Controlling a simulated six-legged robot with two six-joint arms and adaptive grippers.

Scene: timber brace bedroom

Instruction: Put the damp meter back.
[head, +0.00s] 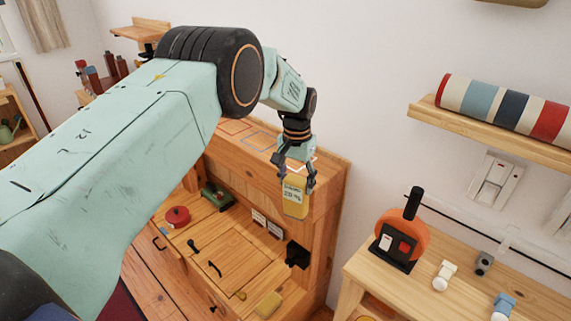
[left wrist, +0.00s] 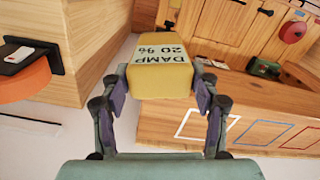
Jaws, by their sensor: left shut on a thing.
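The damp meter (head: 295,203) is a yellow box with a pale label. In the left wrist view the damp meter (left wrist: 160,78) shows the label "DAMP 20 %". My left gripper (head: 296,178) is shut on it, with one finger on each side. In the head view it appears in front of the right part of the wooden cabinet (head: 322,205). The cabinet top carries a white outline (left wrist: 207,124), a blue outline (left wrist: 262,134) and a red outline (left wrist: 303,137). In the left wrist view the white outline lies right of the meter, and it looks empty. My right gripper is not in view.
A side table (head: 470,290) at right carries an orange and black device (head: 403,238). A wall shelf (head: 490,133) holds a striped roll.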

